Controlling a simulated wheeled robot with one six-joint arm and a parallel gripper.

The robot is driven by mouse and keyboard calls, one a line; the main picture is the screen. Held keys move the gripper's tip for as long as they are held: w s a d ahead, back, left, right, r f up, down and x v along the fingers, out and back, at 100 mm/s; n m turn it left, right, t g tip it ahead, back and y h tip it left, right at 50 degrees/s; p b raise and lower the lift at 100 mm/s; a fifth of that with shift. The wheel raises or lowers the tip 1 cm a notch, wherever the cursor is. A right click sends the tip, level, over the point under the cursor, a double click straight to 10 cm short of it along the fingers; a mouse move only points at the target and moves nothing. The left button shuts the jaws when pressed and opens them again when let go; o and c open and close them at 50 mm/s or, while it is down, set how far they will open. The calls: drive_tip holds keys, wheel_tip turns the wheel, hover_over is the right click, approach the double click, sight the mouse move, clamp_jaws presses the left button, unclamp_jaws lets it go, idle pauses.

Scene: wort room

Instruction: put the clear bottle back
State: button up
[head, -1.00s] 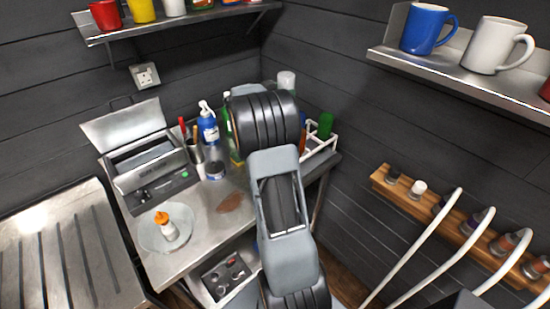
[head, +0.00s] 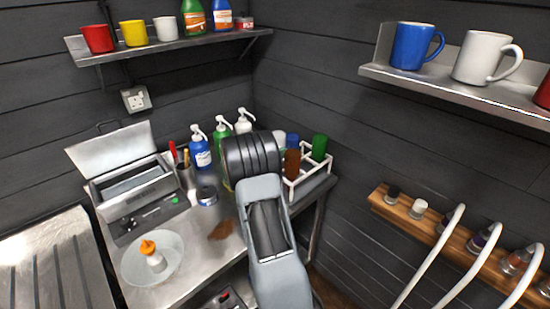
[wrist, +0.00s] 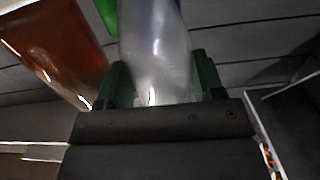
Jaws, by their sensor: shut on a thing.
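The clear bottle (wrist: 155,60) is upright between the fingers of my gripper (wrist: 160,82) in the wrist view, and the gripper is shut on it. In the head view its pale top (head: 279,141) shows behind my arm, at the left end of the white rack (head: 322,178). The rack holds a brown bottle (head: 292,163), a green bottle (head: 319,147) and a blue one (head: 292,140). The brown bottle also shows close on the left in the wrist view (wrist: 55,45). My arm hides the gripper in the head view and the clear bottle's base.
Pump bottles (head: 200,150) stand left of my arm on the steel bench. Mug shelves (head: 165,45) hang above. Hoses (head: 430,255) hang at the right.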

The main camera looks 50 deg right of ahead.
drive_tip(key=shift+f, duration=1.75)
drive_tip(key=shift+f, duration=0.15)
drive_tip(key=o, duration=0.7)
